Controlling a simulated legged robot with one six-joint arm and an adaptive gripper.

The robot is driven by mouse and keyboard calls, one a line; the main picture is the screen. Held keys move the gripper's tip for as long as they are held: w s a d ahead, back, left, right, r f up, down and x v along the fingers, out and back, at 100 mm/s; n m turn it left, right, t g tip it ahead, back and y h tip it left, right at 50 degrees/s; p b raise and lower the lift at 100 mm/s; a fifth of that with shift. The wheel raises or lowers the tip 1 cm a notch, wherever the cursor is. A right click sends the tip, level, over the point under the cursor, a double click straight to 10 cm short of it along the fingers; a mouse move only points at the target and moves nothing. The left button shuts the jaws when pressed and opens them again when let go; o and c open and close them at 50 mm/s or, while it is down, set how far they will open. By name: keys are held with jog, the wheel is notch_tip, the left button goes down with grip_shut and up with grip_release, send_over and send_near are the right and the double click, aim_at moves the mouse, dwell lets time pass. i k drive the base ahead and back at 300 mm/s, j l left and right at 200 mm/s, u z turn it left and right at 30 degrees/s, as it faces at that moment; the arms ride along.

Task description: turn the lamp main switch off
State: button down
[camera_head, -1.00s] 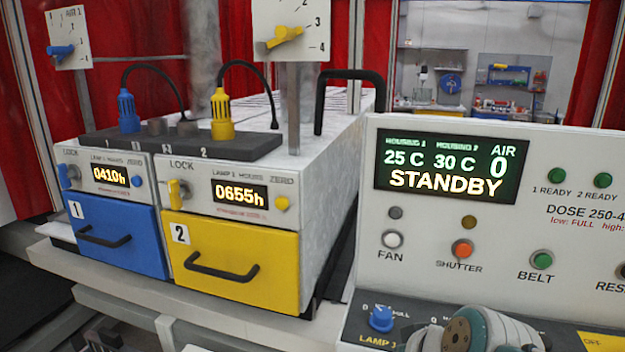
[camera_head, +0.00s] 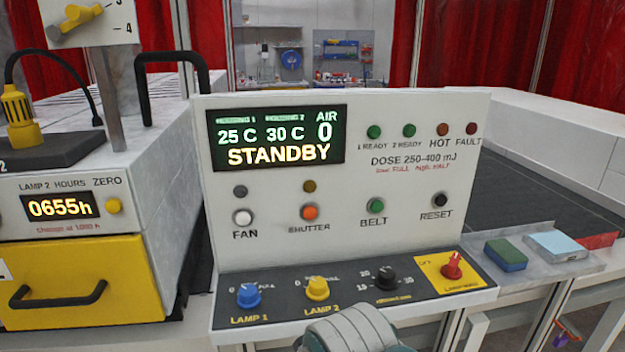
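The lamp main switch is a red knob (camera_head: 453,267) on a yellow plate (camera_head: 432,272) at the right end of the sloped control strip. Its grip looks roughly upright. Small print sits at the plate's upper left, seemingly "OFF", and a blurred label lies below the knob. A grey rounded part of my arm shows at the bottom centre, in front of the strip and left of the red knob. My gripper's fingers are not in view, and nothing is seen touching the knob.
The console display (camera_head: 278,139) reads STANDBY. A blue LAMP 1 knob (camera_head: 248,296), yellow LAMP 2 knob (camera_head: 317,288) and black knob (camera_head: 386,279) share the strip. A green-and-blue block (camera_head: 506,254) and pale blue box (camera_head: 556,246) lie right. A yellow drawer (camera_head: 82,282) stands left.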

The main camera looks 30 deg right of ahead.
aim_at(451, 271)
jog(key=z, duration=1.6)
jog(key=i+l+u, duration=0.4)
jog(key=i+l, duration=0.15)
jog(key=l, duration=0.1)
